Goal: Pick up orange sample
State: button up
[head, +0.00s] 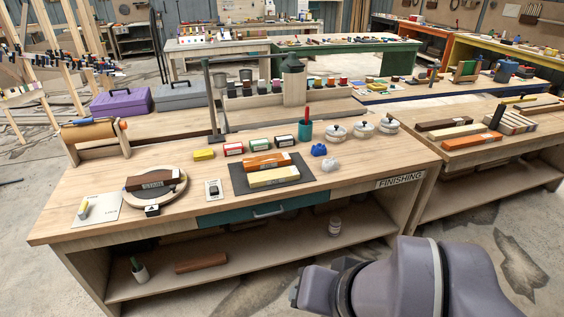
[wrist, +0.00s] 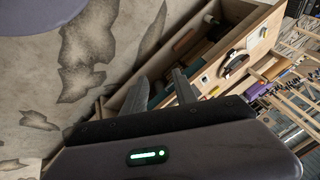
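The orange sample (head: 268,161) is a flat orange-brown wood block with a pale label on its front. It lies on a dark mat (head: 293,172) on the finishing bench, just behind a pale yellow wood block (head: 273,177). My gripper (wrist: 160,75) shows in the wrist view with its two fingers apart and nothing between them. It is away from the bench, which appears tilted at the upper right there. I cannot make out the orange sample in the wrist view. In the head view my arm is at the lower right and the fingers are not seen.
A dark brown block (head: 151,180) rests on a round ring to the left. Small boxes (head: 233,149), a teal cup (head: 305,130), blue (head: 319,150) and white crumpled pieces, and lidded tins (head: 336,132) surround the mat. The bench front has a teal drawer (head: 262,211). Open floor lies before it.

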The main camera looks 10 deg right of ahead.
aim_at(280, 159)
jog(key=i+j+z, duration=0.1)
jog(key=i, duration=0.35)
jog(key=i+j, duration=0.15)
jog(key=i, duration=0.3)
jog(key=i+j+z, duration=0.15)
jog(key=i, duration=0.25)
jog(key=i+j, duration=0.25)
jog(key=i, duration=0.2)
jog(key=i+j+z, duration=0.15)
jog(key=i, duration=0.25)
